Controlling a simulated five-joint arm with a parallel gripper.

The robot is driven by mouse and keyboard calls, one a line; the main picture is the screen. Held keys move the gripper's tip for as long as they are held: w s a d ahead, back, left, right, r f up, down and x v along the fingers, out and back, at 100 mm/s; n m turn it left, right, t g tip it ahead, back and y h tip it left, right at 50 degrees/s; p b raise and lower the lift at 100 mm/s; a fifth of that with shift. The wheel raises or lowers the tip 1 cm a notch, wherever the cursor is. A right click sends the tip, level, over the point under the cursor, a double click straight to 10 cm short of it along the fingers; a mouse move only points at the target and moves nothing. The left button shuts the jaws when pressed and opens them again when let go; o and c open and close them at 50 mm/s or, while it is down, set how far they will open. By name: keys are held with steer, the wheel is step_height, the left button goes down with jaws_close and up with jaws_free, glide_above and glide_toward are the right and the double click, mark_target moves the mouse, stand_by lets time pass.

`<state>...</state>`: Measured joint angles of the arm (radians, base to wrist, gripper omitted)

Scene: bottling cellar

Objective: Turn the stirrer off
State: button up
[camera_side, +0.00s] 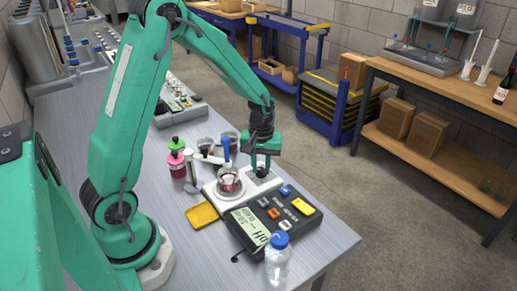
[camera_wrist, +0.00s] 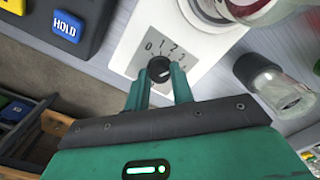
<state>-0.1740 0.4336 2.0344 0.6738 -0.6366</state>
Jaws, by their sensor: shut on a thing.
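The stirrer (camera_side: 268,184) is a white unit with a round plate on the bench, and a beaker (camera_side: 229,184) with dark red liquid stands on its plate. In the wrist view the white stirrer panel (camera_wrist: 142,28) carries a dial marked 0, 1, 2, 3 and a black knob (camera_wrist: 160,66). My gripper (camera_side: 263,172) is down at the right end of the stirrer. In the wrist view my gripper (camera_wrist: 164,78) has its green fingers on both sides of the knob, shut on it. I cannot tell which number the knob points to.
A dark meter (camera_side: 272,222) with coloured buttons sits just in front of the stirrer. A yellow tray (camera_side: 202,215), a pink-labelled bottle (camera_side: 177,163) and a blue-capped bottle (camera_side: 277,262) stand close by. Bare bench (camera_side: 330,235) lies at the right corner.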

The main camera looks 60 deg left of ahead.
steer(key=shift+n, duration=0.4)
steer(key=n, duration=0.3)
steer(key=shift+n, duration=0.3)
steer(key=n, duration=0.4)
steer(key=shift+n, duration=0.3)
steer(key=n, duration=0.8)
steer(key=shift+n, duration=0.4)
steer(key=o, duration=1)
steer(key=shift+r, duration=0.1)
